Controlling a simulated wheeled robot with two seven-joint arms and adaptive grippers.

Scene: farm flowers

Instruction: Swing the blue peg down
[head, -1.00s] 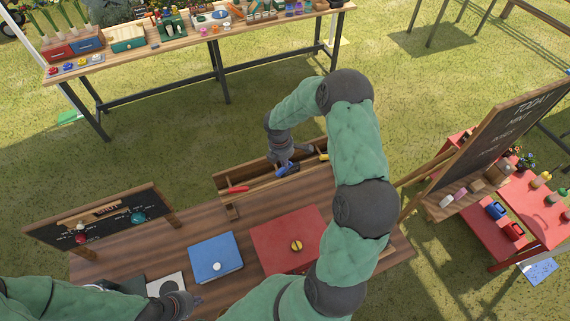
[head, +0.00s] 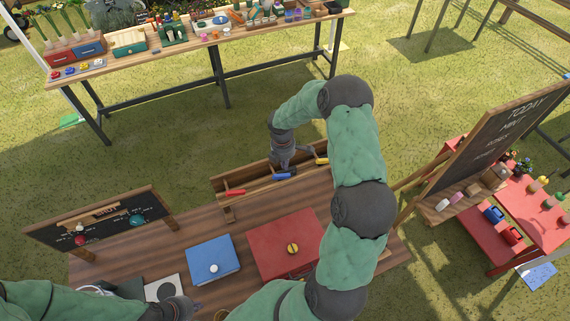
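The blue peg (head: 284,176) lies low along the front of a long wooden trough (head: 223,184), between a red peg (head: 236,192) on its left and a yellow peg (head: 321,161) on its right. My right gripper (head: 288,166) is just above and behind the blue peg, pointing down. Its fingers are small and partly hidden, so I cannot tell whether they touch the peg. My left gripper (head: 192,308) is low at the front left of the table, away from the pegs. Its fingers are too unclear to read.
The wooden table (head: 150,252) carries a blue box (head: 212,259) and a red box (head: 285,246) in front of the trough. A small chalkboard (head: 100,225) stands at the left. A larger chalkboard (head: 495,133) stands at the right.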

